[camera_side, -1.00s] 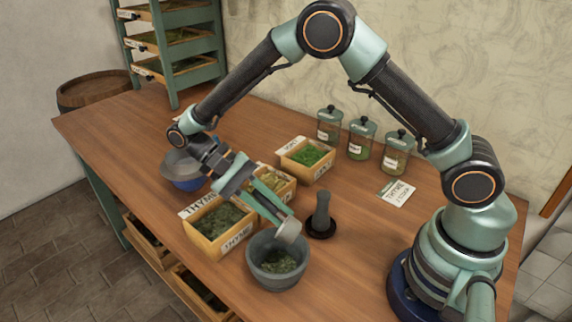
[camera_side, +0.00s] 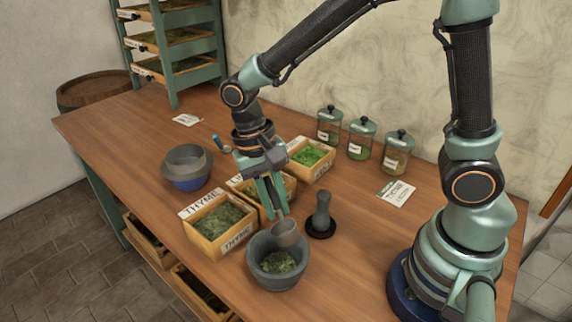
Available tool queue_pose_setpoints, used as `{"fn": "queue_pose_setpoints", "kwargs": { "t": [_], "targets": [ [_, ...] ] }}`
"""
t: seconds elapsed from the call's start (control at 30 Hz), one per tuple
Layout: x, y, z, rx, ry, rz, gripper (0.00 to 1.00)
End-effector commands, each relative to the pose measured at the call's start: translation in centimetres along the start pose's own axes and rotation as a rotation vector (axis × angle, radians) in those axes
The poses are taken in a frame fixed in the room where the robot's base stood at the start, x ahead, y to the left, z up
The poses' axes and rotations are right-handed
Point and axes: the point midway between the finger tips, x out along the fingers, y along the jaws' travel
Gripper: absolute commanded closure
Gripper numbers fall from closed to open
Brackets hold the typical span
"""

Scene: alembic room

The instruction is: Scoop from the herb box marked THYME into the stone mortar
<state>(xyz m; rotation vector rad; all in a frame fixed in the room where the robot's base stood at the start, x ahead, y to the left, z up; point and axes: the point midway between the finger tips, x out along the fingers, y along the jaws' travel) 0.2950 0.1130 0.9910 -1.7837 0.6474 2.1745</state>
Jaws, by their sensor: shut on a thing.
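The herb box marked THYME (camera_side: 236,242) stands left of the mortar and holds dull green herb. The grey stone mortar (camera_side: 262,277) stands at the front, with green herb (camera_side: 278,262) inside. My gripper (camera_side: 273,208) points down, shut on a small grey scoop (camera_side: 286,232).
A dark pestle (camera_side: 321,214) stands right of the mortar. Other herb boxes (camera_side: 315,170) sit behind it. A grey bowl on a blue base (camera_side: 187,168) is at left, with a small blue-handled tool (camera_side: 221,144) nearby. Lidded jars (camera_side: 361,138) and a THYME card (camera_side: 397,193) are right.

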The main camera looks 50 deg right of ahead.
Motion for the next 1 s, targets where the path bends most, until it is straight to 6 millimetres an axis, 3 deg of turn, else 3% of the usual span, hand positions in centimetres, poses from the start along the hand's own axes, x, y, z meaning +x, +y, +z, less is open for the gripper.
{"fn": "queue_pose_setpoints", "kwargs": {
  "t": [0.5,0.87,1.0],
  "targets": [
    [-0.8,0.2,0.1,0.001,0.268,-0.317,1.00],
    [-0.8,0.2,0.0,0.005,0.279,-0.330,1.00],
    [-1.3,1.3,-1.3,0.050,0.281,-0.330,1.00]
  ]
}}
